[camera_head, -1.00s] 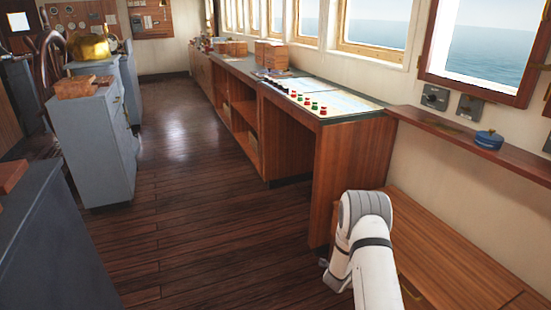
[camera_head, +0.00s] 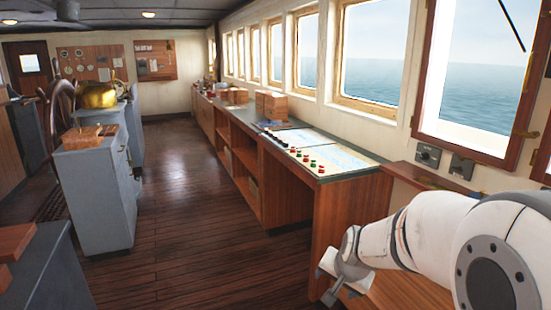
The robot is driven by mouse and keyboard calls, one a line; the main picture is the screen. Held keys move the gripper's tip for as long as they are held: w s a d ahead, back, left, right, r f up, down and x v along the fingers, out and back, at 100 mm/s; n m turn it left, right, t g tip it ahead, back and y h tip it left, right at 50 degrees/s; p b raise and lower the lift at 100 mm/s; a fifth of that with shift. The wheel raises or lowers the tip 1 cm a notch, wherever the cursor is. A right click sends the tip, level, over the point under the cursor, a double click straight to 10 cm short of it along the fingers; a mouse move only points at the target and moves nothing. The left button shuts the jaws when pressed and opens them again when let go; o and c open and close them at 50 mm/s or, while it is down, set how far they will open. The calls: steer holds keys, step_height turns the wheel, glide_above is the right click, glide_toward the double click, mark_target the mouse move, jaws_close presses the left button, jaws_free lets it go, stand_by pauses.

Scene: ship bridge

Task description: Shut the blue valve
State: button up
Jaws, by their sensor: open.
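My white arm comes in from the lower right. My gripper (camera_head: 338,282) is at its end, in front of the wooden end panel of the long console, and it is open with nothing seen in it. No blue valve shows clearly now. The small round blue thing seen earlier on the right wall shelf (camera_head: 408,171) is hidden behind my arm, which covers most of that shelf.
The long wooden console (camera_head: 335,208) with a chart and colored buttons runs along the windows. Grey cabinets (camera_head: 97,190) and a ship's wheel stand at left. A dark cabinet (camera_head: 40,275) is at near left. The wooden floor (camera_head: 185,210) between them is clear.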

steer(key=s+r+n+g+p, duration=0.1)
steer(key=s+r+n+p, duration=0.1)
steer(key=s, duration=0.8)
steer(key=s+r+n+g+p, duration=0.1)
steer(key=s+r+n, duration=0.3)
steer(key=s, duration=0.5)
step_height(320, 180, up, 3)
steer(key=shift+s+d+f+n+g+h+p, duration=0.15)
steer(key=shift+s+d+n+g+h+p, duration=0.15)
steer(key=shift+s+g+h+p, duration=0.15)
